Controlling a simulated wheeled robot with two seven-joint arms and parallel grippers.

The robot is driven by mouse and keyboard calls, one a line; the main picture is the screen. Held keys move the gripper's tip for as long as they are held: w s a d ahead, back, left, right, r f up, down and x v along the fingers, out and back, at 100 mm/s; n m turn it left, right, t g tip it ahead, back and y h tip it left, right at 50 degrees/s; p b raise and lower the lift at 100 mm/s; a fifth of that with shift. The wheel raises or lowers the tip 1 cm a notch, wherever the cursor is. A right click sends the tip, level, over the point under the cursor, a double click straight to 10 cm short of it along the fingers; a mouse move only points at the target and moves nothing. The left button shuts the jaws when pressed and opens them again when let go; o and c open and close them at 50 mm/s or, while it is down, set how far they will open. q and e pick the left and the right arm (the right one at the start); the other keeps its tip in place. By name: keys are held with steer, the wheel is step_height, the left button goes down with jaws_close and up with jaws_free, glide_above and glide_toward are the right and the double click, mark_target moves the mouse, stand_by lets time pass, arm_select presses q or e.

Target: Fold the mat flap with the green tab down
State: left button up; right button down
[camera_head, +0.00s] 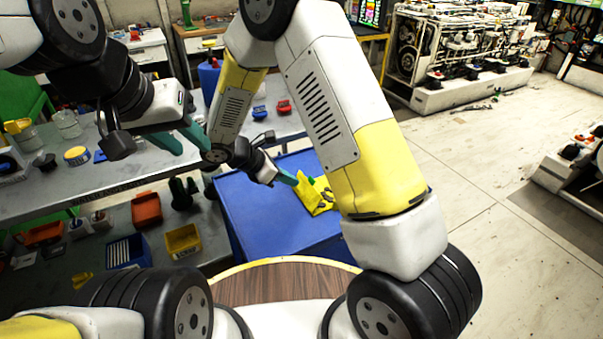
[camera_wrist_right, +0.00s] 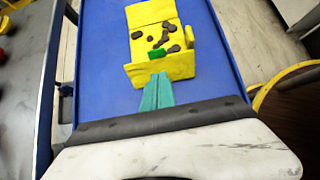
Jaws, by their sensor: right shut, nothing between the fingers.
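The yellow mat (camera_head: 318,201) lies on the blue tabletop, partly hidden by my right arm. In the right wrist view the mat (camera_wrist_right: 147,17) shows dark grey patches. The green tab (camera_wrist_right: 154,54) sits by the inner edge of the near yellow flap (camera_wrist_right: 180,66); how far this flap is folded I cannot tell. A small yellow flap (camera_wrist_right: 189,36) seems to stand up at the right edge. My right gripper (camera_head: 294,180) is shut and empty, its teal fingertips (camera_wrist_right: 158,78) right at the near flap; contact is unclear. My left gripper (camera_head: 189,143) is open and empty, away from the mat.
The blue tabletop (camera_head: 262,212) has bare room left of the mat. A grey workbench (camera_head: 105,176) with jars and small parts stands at the left. Orange and yellow bins (camera_head: 183,241) sit on a lower shelf. A white machine (camera_head: 460,60) stands at the back right.

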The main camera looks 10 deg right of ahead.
mark_target(307, 188)
steer(key=shift+x, duration=1.4)
steer(key=shift+x, duration=3.1)
steer(key=shift+a+r, duration=0.1)
steer(key=v, duration=0.7)
steer(key=shift+a+r, duration=0.25)
steer(key=shift+s, duration=0.1)
